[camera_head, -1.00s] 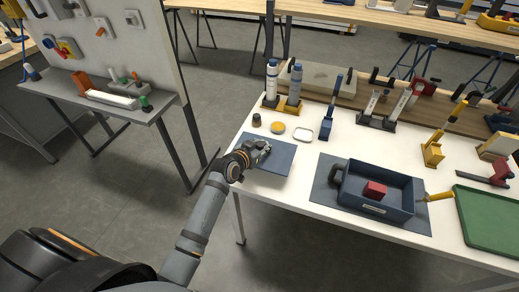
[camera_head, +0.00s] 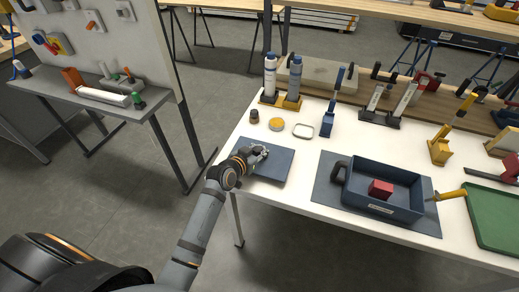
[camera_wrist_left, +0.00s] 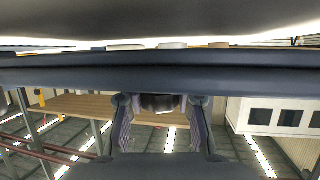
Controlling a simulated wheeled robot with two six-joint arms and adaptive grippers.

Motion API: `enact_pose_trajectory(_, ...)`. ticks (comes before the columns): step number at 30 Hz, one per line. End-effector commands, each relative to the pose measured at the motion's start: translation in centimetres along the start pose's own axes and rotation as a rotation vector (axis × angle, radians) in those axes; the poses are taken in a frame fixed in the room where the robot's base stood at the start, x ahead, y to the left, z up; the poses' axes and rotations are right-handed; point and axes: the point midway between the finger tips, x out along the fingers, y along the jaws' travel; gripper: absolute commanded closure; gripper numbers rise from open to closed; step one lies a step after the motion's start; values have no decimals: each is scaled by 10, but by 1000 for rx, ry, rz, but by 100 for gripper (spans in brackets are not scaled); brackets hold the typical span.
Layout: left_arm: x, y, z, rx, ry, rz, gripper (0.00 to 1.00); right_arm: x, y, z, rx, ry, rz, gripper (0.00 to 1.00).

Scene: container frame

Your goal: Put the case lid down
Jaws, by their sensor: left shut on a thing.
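My left gripper (camera_head: 258,154) is over the front left part of the white table, at a flat blue-grey panel (camera_head: 272,172). In the left wrist view the gripper (camera_wrist_left: 160,108) is shut on a dark grip-like part. A dark blue slab edge (camera_wrist_left: 160,77), which I take as the case lid, runs across the picture just beyond the fingers. I cannot tell whether the lid rests on the table or hangs slightly above it. The open blue case (camera_head: 400,211) stands on a grey mat to the right, with a red block (camera_head: 380,188) inside. My right gripper is not in view.
Behind the panel are a small brown cup (camera_head: 254,116), a yellow disc (camera_head: 276,124) and a pale ring (camera_head: 303,131). A green tray (camera_head: 497,218) is at the right. Bare white tabletop surrounds the panel.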

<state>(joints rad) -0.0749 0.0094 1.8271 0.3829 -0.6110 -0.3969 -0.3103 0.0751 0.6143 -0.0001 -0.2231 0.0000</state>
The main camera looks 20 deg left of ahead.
Motion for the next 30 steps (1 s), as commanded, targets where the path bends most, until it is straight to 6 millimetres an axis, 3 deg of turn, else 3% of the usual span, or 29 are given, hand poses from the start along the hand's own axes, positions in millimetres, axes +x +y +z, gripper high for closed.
enact_pose_trajectory(3,0,0,1,-1,-1,0,100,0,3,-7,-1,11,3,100)
enact_pose_trajectory(4,0,0,2,-1,-2,0,75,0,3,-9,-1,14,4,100)
enact_pose_trajectory(10,0,0,2,0,-2,0,48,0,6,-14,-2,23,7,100)
enact_pose_trajectory(19,0,0,0,0,-2,0,47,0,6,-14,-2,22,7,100)
enact_pose_trajectory(23,-6,0,-16,1,0,0,47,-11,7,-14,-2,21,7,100)
enact_pose_trajectory(30,-66,0,-8,4,-4,1,47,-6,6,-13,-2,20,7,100)
